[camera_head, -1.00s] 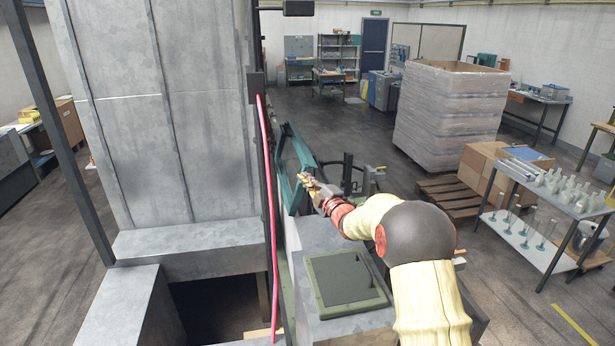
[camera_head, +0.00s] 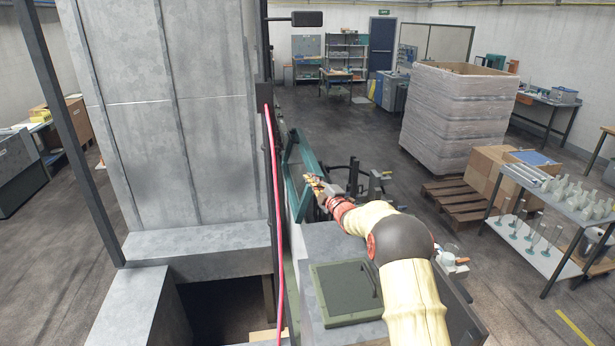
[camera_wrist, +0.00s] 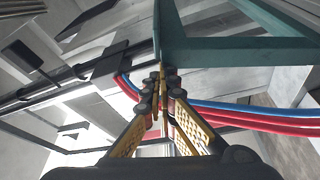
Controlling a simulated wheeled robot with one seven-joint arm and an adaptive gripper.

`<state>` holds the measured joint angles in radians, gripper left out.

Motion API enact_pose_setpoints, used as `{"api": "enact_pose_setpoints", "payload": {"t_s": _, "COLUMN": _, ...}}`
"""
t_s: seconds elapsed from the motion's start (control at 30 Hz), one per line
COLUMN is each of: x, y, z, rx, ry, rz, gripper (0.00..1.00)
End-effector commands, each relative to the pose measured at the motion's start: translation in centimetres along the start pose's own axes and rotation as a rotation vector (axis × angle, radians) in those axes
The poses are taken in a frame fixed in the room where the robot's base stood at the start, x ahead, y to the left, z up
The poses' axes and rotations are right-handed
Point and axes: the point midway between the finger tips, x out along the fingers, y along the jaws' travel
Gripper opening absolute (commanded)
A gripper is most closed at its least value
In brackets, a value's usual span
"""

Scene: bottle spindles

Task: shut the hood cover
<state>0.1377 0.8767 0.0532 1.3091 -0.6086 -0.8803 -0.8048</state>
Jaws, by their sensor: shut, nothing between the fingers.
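The hood cover appears to be the teal-framed panel (camera_head: 291,172), standing raised and steeply tilted at the far end of the grey machine body. Its teal frame (camera_wrist: 235,52) fills the upper right of the wrist view. My gripper (camera_head: 314,182) is at the right side of the panel, near its frame. In the wrist view my gripper (camera_wrist: 160,78) is shut and empty, with its fingertips just under the frame's lower edge. I cannot tell whether they touch it.
A green hatch lid (camera_head: 347,291) with a handle lies flat on the machine beside my arm. A red hose (camera_head: 275,210) runs along the tall metal cabinet (camera_head: 190,110) at left. Black fittings (camera_head: 365,180) stand right of the panel. A glassware cart (camera_head: 555,205) is at right.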

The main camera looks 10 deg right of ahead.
Motion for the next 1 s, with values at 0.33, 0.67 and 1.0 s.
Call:
{"api": "enact_pose_setpoints", "payload": {"t_s": 0.33, "x": 0.0, "y": 0.0, "z": 0.1, "rx": 0.000, "ry": 0.000, "rz": 0.001, "gripper": 0.00}}
{"api": "enact_pose_setpoints", "payload": {"t_s": 0.67, "x": -0.7, "y": -0.1, "z": 1.8, "rx": 0.061, "ry": -0.001, "rz": 0.025, "gripper": 0.00}}
{"api": "enact_pose_setpoints", "payload": {"t_s": 1.0, "x": -2.4, "y": -0.9, "z": 6.7, "rx": 0.260, "ry": -0.002, "rz": 0.094, "gripper": 0.00}}
